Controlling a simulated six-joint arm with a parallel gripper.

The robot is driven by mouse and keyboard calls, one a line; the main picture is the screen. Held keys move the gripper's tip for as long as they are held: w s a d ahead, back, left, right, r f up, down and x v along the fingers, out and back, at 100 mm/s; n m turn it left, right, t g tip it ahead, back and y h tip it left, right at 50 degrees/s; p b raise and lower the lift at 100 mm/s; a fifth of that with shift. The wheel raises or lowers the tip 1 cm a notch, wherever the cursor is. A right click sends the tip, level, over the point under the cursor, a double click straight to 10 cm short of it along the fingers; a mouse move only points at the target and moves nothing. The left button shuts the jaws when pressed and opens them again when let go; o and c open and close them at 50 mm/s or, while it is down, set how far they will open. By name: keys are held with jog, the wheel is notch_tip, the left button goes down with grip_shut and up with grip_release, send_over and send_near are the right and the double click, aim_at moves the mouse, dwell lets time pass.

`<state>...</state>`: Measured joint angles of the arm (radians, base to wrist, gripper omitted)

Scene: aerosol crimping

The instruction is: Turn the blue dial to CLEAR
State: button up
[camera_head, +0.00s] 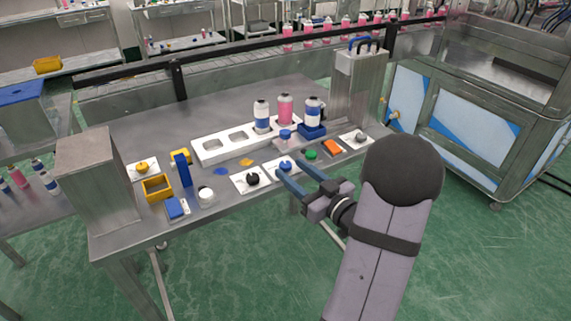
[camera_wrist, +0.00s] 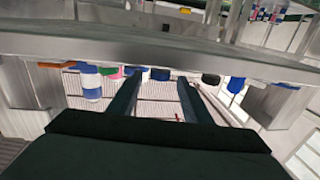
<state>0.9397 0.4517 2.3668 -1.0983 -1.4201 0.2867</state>
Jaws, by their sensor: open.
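The blue dial (camera_head: 285,166) sits on a small white plate near the front edge of the steel table. It seems to show in the wrist view (camera_wrist: 160,74), which looks upside down, in the gap between my fingers. My gripper (camera_head: 291,168) is open and empty, its two fingers pointing at the dial from the front side of the table. I see no contact with the dial. The dial's markings, including CLEAR, are too small to read, so its setting cannot be told.
A black dial (camera_head: 252,179) is left of the blue one; a green button (camera_head: 311,154) and orange switch (camera_head: 333,147) are right. Behind stands a white rack (camera_head: 210,155) with bottles. A steel box (camera_head: 357,85) stands back right. Open floor lies before the table.

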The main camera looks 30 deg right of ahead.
aim_at(290, 168)
jog(key=shift+w+a, duration=0.15)
jog(key=shift+w, duration=0.85)
jog(key=shift+w+a, duration=0.1)
jog(key=shift+w, duration=0.85)
jog(key=c, duration=1.1)
